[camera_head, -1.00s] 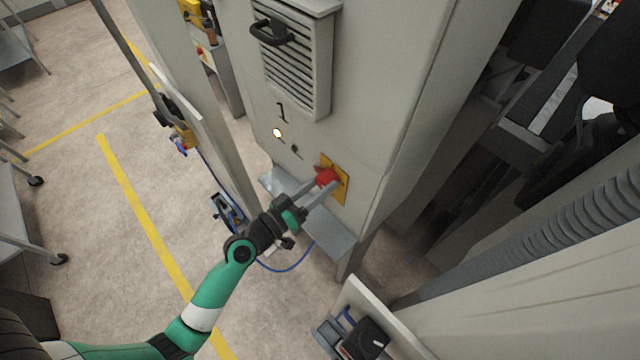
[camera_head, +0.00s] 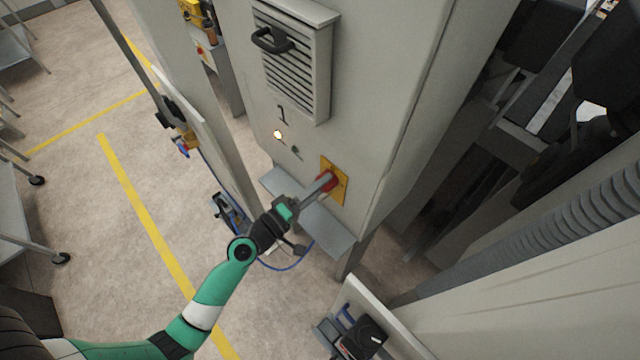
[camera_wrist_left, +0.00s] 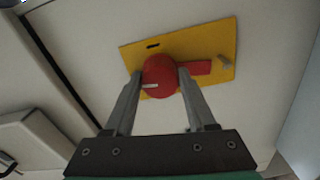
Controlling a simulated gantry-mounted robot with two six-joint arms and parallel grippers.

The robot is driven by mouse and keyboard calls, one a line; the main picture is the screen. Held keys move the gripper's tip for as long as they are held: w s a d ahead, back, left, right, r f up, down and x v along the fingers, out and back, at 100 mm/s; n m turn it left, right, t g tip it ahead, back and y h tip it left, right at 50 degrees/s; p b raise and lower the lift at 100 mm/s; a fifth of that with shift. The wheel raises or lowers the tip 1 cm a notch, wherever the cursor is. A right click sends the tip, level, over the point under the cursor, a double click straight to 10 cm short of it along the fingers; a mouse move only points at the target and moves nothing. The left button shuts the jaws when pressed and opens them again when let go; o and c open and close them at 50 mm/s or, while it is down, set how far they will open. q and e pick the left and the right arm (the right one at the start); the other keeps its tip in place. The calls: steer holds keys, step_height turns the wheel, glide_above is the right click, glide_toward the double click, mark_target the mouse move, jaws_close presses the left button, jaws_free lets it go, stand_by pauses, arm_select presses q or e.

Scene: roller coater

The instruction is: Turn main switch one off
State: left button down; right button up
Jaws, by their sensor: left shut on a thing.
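Main switch one is a red rotary knob (camera_wrist_left: 160,76) on a yellow plate (camera_head: 340,190), set on the grey cabinet front below the number 1. In the left wrist view the knob's red handle points right on the yellow plate (camera_wrist_left: 222,50). My left gripper (camera_head: 325,182) reaches up to the knob, which also shows in part in the head view (camera_head: 331,177). In the left wrist view the two fingers (camera_wrist_left: 159,84) stand on either side of the knob, shut on it. My right gripper is not in view.
A grey shelf (camera_head: 325,232) juts out below the switch. A lit lamp (camera_head: 277,135) and a small dark green button (camera_head: 295,149) sit left of the switch. A vented box with a black handle (camera_head: 272,38) is above.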

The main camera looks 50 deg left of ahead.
arm_select(q)
steer(key=shift+n, duration=0.9)
steer(key=shift+c, duration=1.1)
jaws_free()
steer(key=s+b, duration=0.2)
steer(key=s, duration=0.9)
steer(key=shift+s+b, duration=0.35)
steer(key=shift+b, duration=0.05)
